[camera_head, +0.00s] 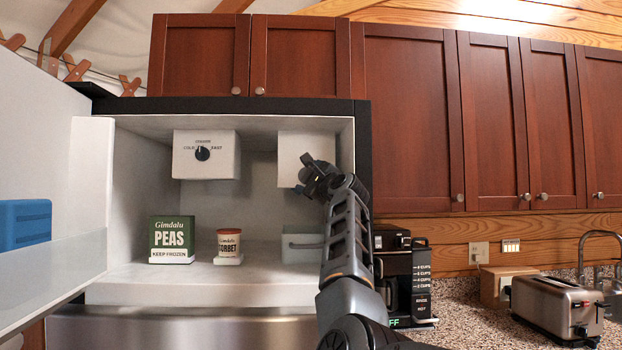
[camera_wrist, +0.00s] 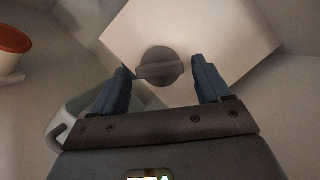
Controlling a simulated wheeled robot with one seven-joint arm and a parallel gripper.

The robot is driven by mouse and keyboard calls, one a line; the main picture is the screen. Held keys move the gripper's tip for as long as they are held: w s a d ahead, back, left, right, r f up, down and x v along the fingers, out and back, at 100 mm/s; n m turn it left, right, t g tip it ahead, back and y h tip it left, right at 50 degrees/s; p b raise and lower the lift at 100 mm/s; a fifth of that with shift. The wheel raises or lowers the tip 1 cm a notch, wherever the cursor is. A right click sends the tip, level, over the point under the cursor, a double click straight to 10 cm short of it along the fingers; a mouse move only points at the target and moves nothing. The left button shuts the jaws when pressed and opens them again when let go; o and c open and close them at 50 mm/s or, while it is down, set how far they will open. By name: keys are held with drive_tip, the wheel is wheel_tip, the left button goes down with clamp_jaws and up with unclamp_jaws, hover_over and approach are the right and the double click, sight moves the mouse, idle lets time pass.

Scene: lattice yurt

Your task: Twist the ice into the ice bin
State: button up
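My gripper (camera_head: 318,176) is inside the open freezer at upper right, in front of a white box-shaped ice maker (camera_head: 306,145). In the wrist view, the ice maker (camera_wrist: 195,40) has a round dark knob (camera_wrist: 160,68) with a raised grip bar. My gripper (camera_wrist: 162,80) is open, its two blue-grey fingers on either side of the knob, with gaps visible. Whether the fingertips reach the knob's depth is unclear. A pale ice bin (camera_head: 300,245) with a handle stands on the freezer floor below, partly hidden by my arm. It also shows in the wrist view (camera_wrist: 62,128).
A second white box with a dial (camera_head: 205,154) hangs at the freezer's upper left. A green peas box (camera_head: 171,239) and a sorbet tub (camera_head: 229,243) stand on the floor left of the bin. The open door (camera_head: 45,150) is at left; a coffee maker (camera_head: 405,275) stands right.

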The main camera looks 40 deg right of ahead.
drive_tip(key=c, duration=0.9)
drive_tip(key=shift+n, duration=0.4)
drive_tip(key=n+g, duration=0.1)
drive_tip(key=n, duration=0.2)
drive_tip(key=n+g+y, duration=0.1)
drive_tip(key=n, duration=0.2)
drive_tip(key=r+n+g, duration=0.1)
drive_tip(key=n, duration=0.2)
drive_tip(key=shift+d+n+g, duration=0.1)
drive_tip(key=shift+n+g, duration=0.2)
drive_tip(key=shift+n, duration=0.1)
drive_tip(key=n+g, duration=0.1)
drive_tip(key=n, duration=0.1)
drive_tip(key=shift+n+g, duration=0.3)
drive_tip(key=shift+n, duration=0.1)
drive_tip(key=n, duration=0.1)
drive_tip(key=n+g, duration=0.1)
drive_tip(key=shift+a+r+n+h, duration=0.2)
drive_tip(key=shift+n+h, duration=0.1)
drive_tip(key=shift+h, duration=0.1)
drive_tip(key=n, duration=0.1)
drive_tip(key=n+g+h, duration=0.1)
drive_tip(key=n, duration=0.1)
drive_tip(key=n+g+h, duration=0.1)
drive_tip(key=shift+w+a, duration=0.2)
drive_tip(key=shift+a, duration=0.05)
drive_tip(key=shift+n, duration=0.4)
